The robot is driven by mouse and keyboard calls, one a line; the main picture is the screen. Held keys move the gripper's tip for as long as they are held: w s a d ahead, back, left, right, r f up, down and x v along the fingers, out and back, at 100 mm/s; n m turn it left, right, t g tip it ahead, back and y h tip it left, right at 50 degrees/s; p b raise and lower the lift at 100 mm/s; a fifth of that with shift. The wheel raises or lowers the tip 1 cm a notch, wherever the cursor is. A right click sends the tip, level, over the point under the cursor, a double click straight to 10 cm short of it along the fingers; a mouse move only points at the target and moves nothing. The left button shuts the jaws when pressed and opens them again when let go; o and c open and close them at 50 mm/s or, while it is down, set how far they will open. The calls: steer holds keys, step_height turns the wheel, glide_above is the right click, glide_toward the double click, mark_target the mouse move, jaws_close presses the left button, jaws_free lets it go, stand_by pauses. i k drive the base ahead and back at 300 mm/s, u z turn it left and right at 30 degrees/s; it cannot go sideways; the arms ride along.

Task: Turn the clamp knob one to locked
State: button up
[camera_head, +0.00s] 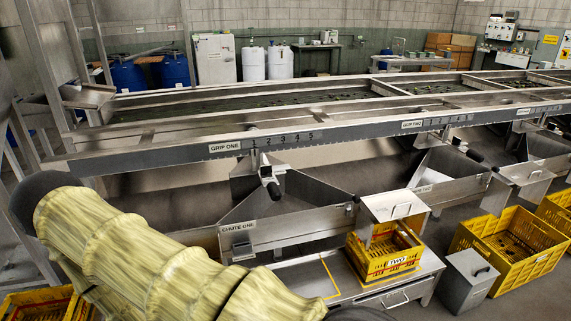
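A clamp with a black knob handle (273,188) hangs under the front rail of the sizer, below the label GRIP ONE (225,147) and its scale numbered 1 to 5. The handle points down and slightly right. I cannot tell from this view whether it is locked. A similar black handle (474,155) sits farther right under the GRIP TWO scale (413,125). My arm, in a pale yellow sleeve, fills the lower left. My gripper is not in view, and nothing of mine is seen touching the knob.
Below the knob is the metal chute labelled CHUTE ONE (238,227). A yellow crate labelled TWO (398,264) stands on a low metal bench (335,272). More yellow crates (516,276) and a grey lidded bin (467,282) stand on the floor at right.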

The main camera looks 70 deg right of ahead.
mark_target(265, 170)
steer(key=z, duration=1.15)
